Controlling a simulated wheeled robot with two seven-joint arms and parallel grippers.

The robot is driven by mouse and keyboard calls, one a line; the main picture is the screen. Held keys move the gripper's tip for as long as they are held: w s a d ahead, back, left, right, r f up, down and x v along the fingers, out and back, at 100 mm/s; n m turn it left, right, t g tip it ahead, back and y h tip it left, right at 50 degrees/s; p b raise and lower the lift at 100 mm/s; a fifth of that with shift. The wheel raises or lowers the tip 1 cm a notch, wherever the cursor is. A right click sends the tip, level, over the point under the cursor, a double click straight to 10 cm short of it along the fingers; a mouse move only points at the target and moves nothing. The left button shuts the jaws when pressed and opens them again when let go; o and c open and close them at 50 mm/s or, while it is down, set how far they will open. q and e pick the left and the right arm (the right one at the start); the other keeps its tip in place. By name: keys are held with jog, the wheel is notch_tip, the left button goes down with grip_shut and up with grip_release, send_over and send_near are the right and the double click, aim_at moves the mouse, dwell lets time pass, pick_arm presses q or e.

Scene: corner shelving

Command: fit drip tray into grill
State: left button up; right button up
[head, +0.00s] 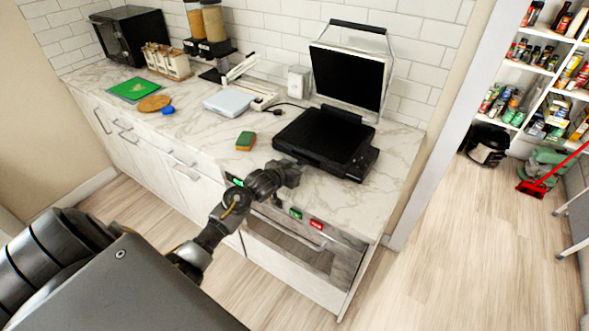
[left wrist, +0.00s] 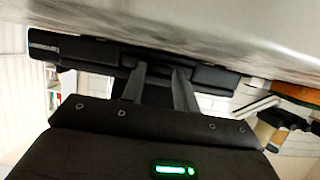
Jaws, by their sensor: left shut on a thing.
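The black grill (head: 322,138) stands on the marble counter with its lid (head: 348,76) raised and its handle up. My left gripper (head: 291,172) is at the grill's front left edge. In the left wrist view the two fingers of my left gripper (left wrist: 159,82) reach to a dark part at the grill's lower front (left wrist: 95,50). The gripper is shut on this part, the drip tray (left wrist: 160,66). The tray's outline merges with the black grill, so how far it sits inside cannot be told. My right gripper is not in view.
A green and orange sponge (head: 245,141), a kitchen scale (head: 229,102) and a corded device lie left of the grill. A toaster oven (head: 130,36) and dispensers (head: 207,30) stand further left. The counter (head: 398,150) is bare right of the grill; shelves are beyond.

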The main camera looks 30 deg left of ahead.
pick_arm(q)
jog(key=shift+w, duration=0.35)
jog(key=o, duration=1.1)
jog(key=shift+o, duration=0.2)
jog(key=shift+s, duration=0.1)
jog(key=shift+s+r, duration=0.1)
jog(key=shift+s, duration=0.2)
jog(key=b+v, duration=0.1)
jog(key=v, duration=0.9)
jog(key=shift+r, duration=0.1)
